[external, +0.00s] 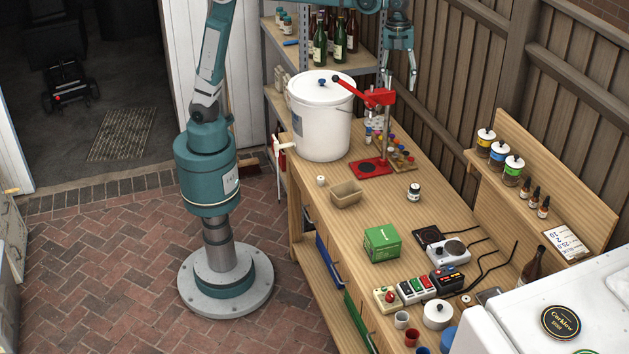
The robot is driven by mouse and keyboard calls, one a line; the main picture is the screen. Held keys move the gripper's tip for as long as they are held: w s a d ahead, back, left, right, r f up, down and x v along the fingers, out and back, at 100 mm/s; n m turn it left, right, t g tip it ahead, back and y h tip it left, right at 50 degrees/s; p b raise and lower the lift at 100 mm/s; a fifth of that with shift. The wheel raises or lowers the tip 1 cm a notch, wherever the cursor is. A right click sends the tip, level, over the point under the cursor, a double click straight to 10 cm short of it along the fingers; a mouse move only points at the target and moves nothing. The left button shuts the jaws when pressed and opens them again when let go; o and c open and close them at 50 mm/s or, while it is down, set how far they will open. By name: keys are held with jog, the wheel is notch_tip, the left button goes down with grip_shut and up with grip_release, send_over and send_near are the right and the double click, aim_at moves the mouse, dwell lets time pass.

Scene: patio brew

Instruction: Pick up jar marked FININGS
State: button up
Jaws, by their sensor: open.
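No label reading FININGS can be made out at this size. A small jar with a dark lid and pale label (414,192) stands alone on the wooden workbench (350,225). Three white-lidded jars stand on the right wall shelf: one with a yellow band (485,143), one with a blue band (499,155) and one with a green band (513,171). More small jars (284,23) stand on the rear rack. My gripper (412,88) points down, open and empty, high near the fence, apart from all the jars.
A white bucket (318,125) and a red bottle capper (371,168) stand at the bench's back, with small bottles beside them. Bare wood surrounds the lone jar.

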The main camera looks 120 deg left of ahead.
jog(key=w+a+f+m+g+p, duration=0.1)
jog(key=w+a+f+m+p, duration=0.15)
jog(key=w+f, duration=0.2)
jog(key=w+a+f+m+p, duration=0.1)
jog(key=w+a+f+m, duration=0.15)
jog(key=w, duration=0.35)
send_over(415, 186)
jog(key=a, duration=0.1)
jog(key=shift+h, duration=0.4)
jog(key=f, duration=3.3)
jog(key=shift+w+a+f, duration=0.15)
jog(key=shift+w+f, duration=0.1)
jog(key=shift+f, duration=0.45)
jog(key=shift+f, duration=0.15)
jog(key=shift+d+f, duration=0.2)
jog(key=shift+f, duration=0.95)
jog(key=shift+f, duration=0.1)
jog(key=shift+s+d+f, duration=0.1)
jog(key=shift+d+f, duration=0.1)
jog(key=shift+f, duration=1.05)
jog(key=shift+s+d+f, duration=0.1)
jog(key=shift+d+f, duration=0.1)
jog(key=shift+f, duration=1)
jog(key=c, duration=1)
